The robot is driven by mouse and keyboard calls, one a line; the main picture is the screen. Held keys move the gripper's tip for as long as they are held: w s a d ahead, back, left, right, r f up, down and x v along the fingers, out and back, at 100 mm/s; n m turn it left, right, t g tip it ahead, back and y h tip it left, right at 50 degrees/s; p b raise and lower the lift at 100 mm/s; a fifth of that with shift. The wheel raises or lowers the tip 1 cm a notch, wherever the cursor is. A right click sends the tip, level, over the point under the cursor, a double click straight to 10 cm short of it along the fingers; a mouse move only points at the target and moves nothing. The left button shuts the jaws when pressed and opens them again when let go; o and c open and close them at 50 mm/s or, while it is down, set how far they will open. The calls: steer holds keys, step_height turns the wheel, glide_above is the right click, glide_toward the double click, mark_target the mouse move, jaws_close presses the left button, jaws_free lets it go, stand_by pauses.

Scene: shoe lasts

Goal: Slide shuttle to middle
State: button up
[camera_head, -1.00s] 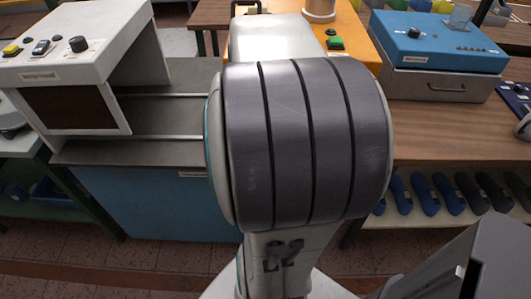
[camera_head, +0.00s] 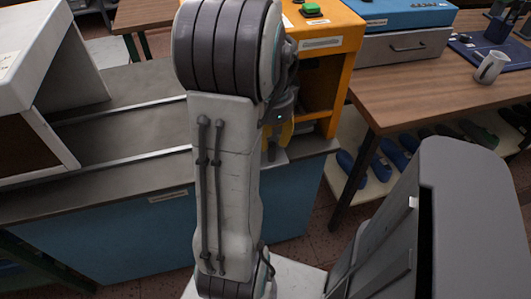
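No shuttle can be made out for sure. The track with two pale rails (camera_head: 130,128) runs across the grey bench top from the white machine (camera_head: 35,60) toward the orange machine (camera_head: 325,45); my arm hides its middle. My gripper (camera_head: 277,135) is partly visible just right of my arm, low in front of the orange machine's opening. A small yellow piece shows at the gripper; I cannot tell whether it belongs to the gripper or to something it touches. The fingers are too hidden to show whether they are open or shut.
A blue-topped machine with a grey drawer (camera_head: 405,50) stands on the wooden table (camera_head: 450,85) at right, with a white mug (camera_head: 491,67). Blue shoe lasts (camera_head: 398,156) lie on the shelf below. The visible left stretch of the track is clear.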

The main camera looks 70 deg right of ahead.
mark_target(272, 154)
steer(key=shift+f+b, duration=0.45)
steer(key=shift+f, duration=2.65)
steer(key=shift+c, duration=0.2)
jaws_close()
